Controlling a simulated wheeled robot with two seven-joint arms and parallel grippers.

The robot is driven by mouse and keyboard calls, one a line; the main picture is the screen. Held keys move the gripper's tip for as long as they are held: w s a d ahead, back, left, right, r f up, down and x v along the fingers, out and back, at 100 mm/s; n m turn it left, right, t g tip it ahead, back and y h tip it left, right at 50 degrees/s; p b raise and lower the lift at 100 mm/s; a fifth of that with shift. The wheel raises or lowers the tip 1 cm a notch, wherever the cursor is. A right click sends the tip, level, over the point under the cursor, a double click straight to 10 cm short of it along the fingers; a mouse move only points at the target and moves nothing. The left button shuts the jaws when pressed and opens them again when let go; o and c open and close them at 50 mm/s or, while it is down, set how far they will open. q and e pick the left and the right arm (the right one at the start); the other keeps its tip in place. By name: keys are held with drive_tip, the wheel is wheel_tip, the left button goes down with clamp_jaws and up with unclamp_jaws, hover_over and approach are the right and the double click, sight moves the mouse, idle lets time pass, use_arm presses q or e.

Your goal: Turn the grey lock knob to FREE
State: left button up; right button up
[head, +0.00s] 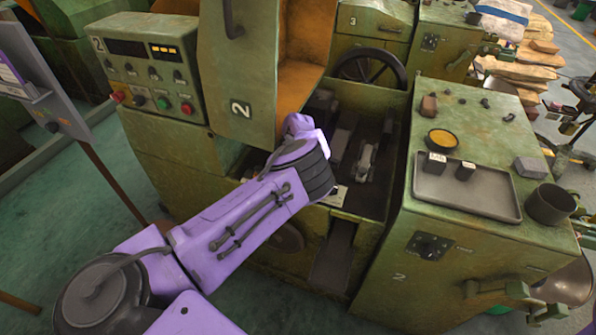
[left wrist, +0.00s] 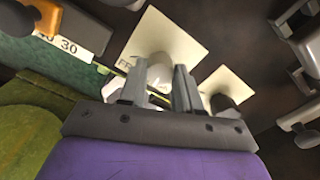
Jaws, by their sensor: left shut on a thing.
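In the left wrist view my left gripper (left wrist: 160,72) has its two fingers either side of a pale grey knob (left wrist: 157,66), shut on it. The knob sits on a white square plate (left wrist: 169,38). Letters starting "FR" show at the plate's left edge, partly covered by the finger; the other lettering and the knob's pointing direction cannot be read. In the head view my purple left arm reaches into machine 2, and its wrist hides the fingers and the knob. A pale plate (head: 338,194) shows just beside the wrist. My right gripper is not in view.
A second white plate with a dark knob (left wrist: 222,102) is close right of the fingers. A scale marked 30 (left wrist: 68,45) lies to the left. The machine's green cabinet (head: 415,215) and upright guard door (head: 237,75) flank the arm. A grey tray (head: 468,195) tops the cabinet.

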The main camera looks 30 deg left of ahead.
use_arm(q)
drive_tip(key=m+p, duration=0.1)
drive_tip(key=m, duration=0.2)
drive_tip(key=shift+r+m, duration=0.15)
drive_tip(key=shift+m, duration=0.25)
drive_tip(key=m+p, duration=0.1)
drive_tip(key=m, duration=0.2)
drive_tip(key=shift+m, duration=0.3)
drive_tip(key=m+p, duration=0.1)
drive_tip(key=m, duration=0.2)
drive_tip(key=shift+m, duration=1.8)
drive_tip(key=o, duration=1.1)
drive_tip(key=shift+c, duration=0.2)
wheel_tip(320, 180, up, 10)
drive_tip(key=b, duration=0.2)
drive_tip(key=shift+r, duration=0.15)
